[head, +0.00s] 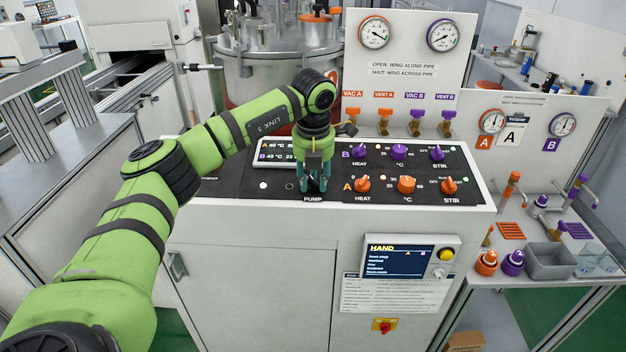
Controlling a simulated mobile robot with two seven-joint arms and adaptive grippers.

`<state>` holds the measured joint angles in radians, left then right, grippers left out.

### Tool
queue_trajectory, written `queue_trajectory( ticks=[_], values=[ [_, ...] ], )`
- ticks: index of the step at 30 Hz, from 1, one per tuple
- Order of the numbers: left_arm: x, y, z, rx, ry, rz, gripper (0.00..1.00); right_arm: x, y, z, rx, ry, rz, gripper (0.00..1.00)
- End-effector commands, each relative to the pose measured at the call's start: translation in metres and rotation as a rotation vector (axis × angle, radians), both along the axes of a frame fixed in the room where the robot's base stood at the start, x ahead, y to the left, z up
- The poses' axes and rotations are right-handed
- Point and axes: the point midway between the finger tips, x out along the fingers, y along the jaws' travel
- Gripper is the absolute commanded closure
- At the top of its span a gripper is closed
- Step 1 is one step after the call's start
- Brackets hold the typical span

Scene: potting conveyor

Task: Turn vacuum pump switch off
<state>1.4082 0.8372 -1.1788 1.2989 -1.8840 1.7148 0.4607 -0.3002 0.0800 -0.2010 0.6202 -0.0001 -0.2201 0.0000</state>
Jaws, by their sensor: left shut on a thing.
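The black control panel (235,188) lies on top of the white cabinet. My left gripper (313,189) points down at it, right above the PUMP label. It is shut on the vacuum pump switch, which its fingers hide, so the switch's position cannot be told. My right gripper is not in view.
Purple and orange knobs for HEAT, °C and STIR, such as the orange HEAT knob (362,184), stand close to the right of the gripper. A display (277,151) lies behind my left arm. The gauge board (408,75) with several valves rises behind the panel.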

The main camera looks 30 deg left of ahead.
Motion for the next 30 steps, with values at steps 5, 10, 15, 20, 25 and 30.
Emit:
queue_trajectory(
  ticks=[5, 10, 15, 20, 25, 30],
  values=[
    [0.0020, -0.0001, 0.0028, -0.002, -0.011, 0.015, 0.99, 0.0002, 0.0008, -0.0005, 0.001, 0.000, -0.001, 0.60],
    [0.0022, 0.0001, 0.0032, -0.002, -0.012, 0.016, 0.99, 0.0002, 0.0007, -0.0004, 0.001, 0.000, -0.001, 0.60],
    [0.0023, 0.0002, 0.0036, -0.002, -0.013, 0.015, 0.58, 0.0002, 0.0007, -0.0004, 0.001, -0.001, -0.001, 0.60],
    [0.0016, 0.0003, 0.0028, -0.002, -0.010, 0.014, 0.43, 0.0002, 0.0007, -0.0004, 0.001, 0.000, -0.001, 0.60],
    [0.0011, 0.0003, 0.0017, -0.002, -0.007, 0.014, 0.43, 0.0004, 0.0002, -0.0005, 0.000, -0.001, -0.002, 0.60],
    [0.0005, -0.0006, 0.0114, -0.002, -0.009, 0.014, 0.43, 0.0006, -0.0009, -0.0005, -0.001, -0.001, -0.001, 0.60]
  ],
)
